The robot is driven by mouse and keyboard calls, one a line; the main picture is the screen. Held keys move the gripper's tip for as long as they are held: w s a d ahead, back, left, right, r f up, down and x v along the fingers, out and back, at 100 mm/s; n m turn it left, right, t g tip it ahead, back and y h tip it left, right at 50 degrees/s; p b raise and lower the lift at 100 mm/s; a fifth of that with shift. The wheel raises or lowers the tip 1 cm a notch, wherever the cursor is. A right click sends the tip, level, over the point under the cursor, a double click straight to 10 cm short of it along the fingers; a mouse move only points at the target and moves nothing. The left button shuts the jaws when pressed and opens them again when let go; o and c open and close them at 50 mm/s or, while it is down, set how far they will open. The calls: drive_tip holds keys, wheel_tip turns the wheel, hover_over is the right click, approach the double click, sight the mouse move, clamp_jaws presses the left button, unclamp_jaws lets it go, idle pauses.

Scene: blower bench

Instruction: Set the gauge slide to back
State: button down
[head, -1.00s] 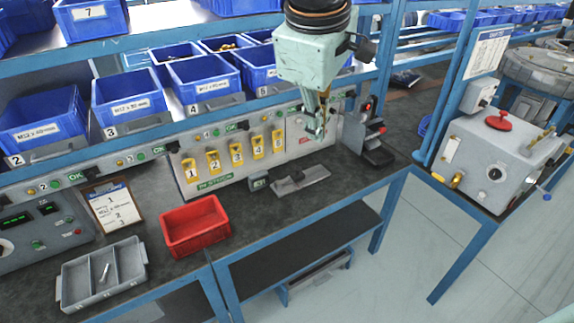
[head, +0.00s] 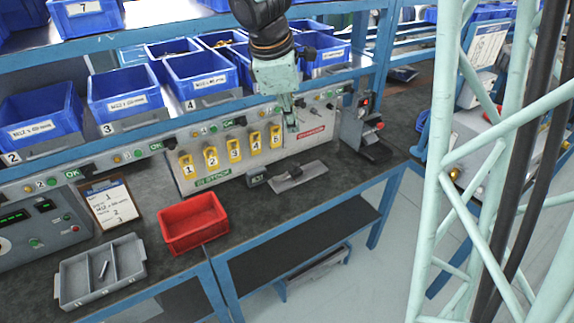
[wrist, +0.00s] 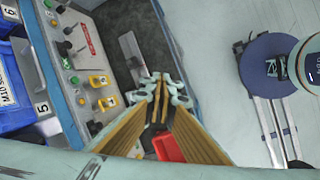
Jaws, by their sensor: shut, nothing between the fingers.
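The gauge slide (head: 299,177) is a flat grey plate with a dark block on it, lying on the dark bench top in front of the numbered panel. A small dark display unit (head: 257,180) stands at its left end. In the wrist view the slide (wrist: 131,46) lies beyond my fingertips, with the dark block near its lower end. My gripper (head: 291,125) is above the bench, in front of the panel and apart from the slide. In the wrist view its fingers (wrist: 159,78) are together and empty.
The panel with yellow numbered tags (head: 233,150) stands behind the slide. A red bin (head: 193,222) and a grey divided tray (head: 100,272) are to the left. A dark device with a red knob (head: 366,130) stands to the right. Blue bins line the shelf above.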

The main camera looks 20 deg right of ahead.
drive_tip(key=w+f+n, duration=0.4)
drive_tip(key=w+f, duration=0.4)
drive_tip(key=f, duration=0.3)
drive_tip(key=w+f+n, duration=0.5)
drive_tip(key=w+f, duration=0.3)
drive_tip(key=f, duration=0.3)
drive_tip(key=shift+g+h, duration=0.3)
drive_tip(key=shift+h, duration=0.1)
drive_tip(key=b, duration=0.3)
approach(296, 169)
drive_tip(key=a+f, duration=0.2)
drive_tip(key=s+a+f, duration=0.1)
drive_tip(key=a+f, duration=0.1)
drive_tip(key=shift+f, duration=0.15)
drive_tip(key=d, duration=0.1)
drive_tip(key=w+d, duration=0.1)
drive_tip(key=shift+d+f, duration=0.1)
drive_tip(key=shift+d, duration=0.15)
drive_tip(key=shift+w+d, duration=0.3)
drive_tip(key=shift+d, duration=0.4)
